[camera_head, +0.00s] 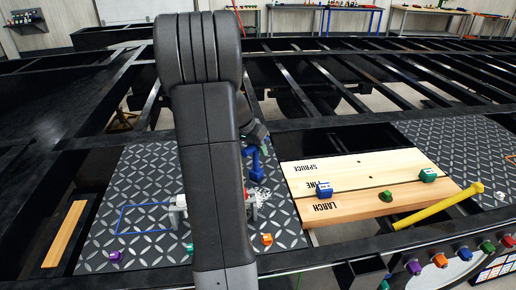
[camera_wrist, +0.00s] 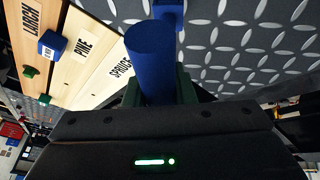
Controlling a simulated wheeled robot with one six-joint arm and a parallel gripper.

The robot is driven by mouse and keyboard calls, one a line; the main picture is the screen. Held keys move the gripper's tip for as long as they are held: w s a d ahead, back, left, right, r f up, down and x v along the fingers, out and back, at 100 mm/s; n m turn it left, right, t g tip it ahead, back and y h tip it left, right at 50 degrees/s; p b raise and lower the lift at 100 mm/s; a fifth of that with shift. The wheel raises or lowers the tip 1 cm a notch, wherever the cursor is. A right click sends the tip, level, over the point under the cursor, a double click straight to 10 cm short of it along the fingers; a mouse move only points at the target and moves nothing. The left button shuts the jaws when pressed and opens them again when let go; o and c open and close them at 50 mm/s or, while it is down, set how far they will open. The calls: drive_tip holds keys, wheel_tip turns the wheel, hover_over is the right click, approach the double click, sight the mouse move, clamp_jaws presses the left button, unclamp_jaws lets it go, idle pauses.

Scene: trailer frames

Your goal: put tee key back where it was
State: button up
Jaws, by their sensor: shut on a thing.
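The blue tee key shows in the wrist view as a thick blue bar (camera_wrist: 152,50) between the green finger pads of my gripper (camera_wrist: 158,90). A further blue part (camera_wrist: 170,12) of it shows above, against the diamond plate. In the head view the blue key (camera_head: 256,160) hangs below my gripper (camera_head: 258,138), over the left diamond plate (camera_head: 105,212). My gripper is shut on the key. My arm hides part of the plate and the gripper. A blue rectangle outline (camera_head: 150,206) is marked on the plate, left of my arm.
Wooden boards (camera_head: 350,165) marked spruce, pine and larch lie to the right with blue (camera_head: 324,189) and green (camera_head: 428,174) blocks. A yellow bar (camera_head: 436,208) slants beside them. Purple (camera_head: 115,256) and orange (camera_head: 267,239) pieces sit near the plate's front edge. Black beams surround open gaps.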

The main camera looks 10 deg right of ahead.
drive_tip(key=o, duration=1)
drive_tip(key=v, duration=1.2)
drive_tip(key=shift+d+r, duration=0.1)
